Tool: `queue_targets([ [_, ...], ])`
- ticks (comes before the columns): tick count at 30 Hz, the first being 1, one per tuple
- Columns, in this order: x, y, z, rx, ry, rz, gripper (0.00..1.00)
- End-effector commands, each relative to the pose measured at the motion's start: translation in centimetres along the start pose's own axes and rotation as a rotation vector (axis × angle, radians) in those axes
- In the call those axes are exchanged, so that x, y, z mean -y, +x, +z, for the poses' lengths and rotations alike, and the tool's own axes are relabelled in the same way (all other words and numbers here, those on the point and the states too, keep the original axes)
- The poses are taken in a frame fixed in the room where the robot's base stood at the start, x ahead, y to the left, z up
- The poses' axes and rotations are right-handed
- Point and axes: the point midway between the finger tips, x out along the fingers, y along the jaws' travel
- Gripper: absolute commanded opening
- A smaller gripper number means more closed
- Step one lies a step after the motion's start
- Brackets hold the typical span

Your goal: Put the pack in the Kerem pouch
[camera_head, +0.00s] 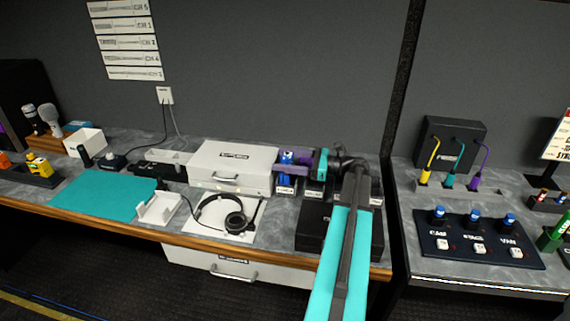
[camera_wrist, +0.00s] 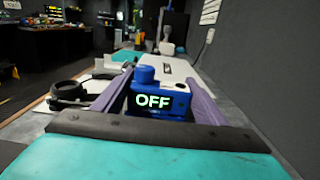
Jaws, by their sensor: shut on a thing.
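The pack (camera_wrist: 158,104) is blue with a knob on top and a lit display reading OFF. My gripper (camera_wrist: 160,92) has its purple fingers on either side of the pack and is shut on it. In the head view the pack (camera_head: 287,157) shows at the left end of my gripper (camera_head: 288,160), over the counter right of the white case. A row of dark pouches (camera_head: 314,193) with white labels stands just below and right of it. Blue shows at the leftmost pouch. The labels are too small to read, so I cannot tell which is Kerem's; my arm covers part of the row.
A white case (camera_head: 234,168) stands left of the pouches. A headset (camera_head: 228,213) lies in front of it, and a black box (camera_head: 312,227) sits in front of the pouches. A teal mat (camera_head: 108,194) lies left. A panel with blue knobs (camera_head: 477,240) is on the right-hand counter.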

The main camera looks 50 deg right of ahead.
Motion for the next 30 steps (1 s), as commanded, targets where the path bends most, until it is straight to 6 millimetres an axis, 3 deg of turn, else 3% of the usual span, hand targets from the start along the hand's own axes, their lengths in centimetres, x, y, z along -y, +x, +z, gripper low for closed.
queue_targets([
  [6,0.0,0.0,-1.5,0.001,0.0,-0.001,0.38],
  [19,0.0,-0.1,-1.8,0.001,0.0,-0.001,0.38],
  [20,0.0,-0.1,-1.9,0.0,0.0,-0.001,0.67],
  [23,0.0,-0.1,-1.9,0.0,0.0,-0.001,0.84],
  [30,0.0,-0.1,-1.9,0.0,0.0,-0.002,0.84],
])
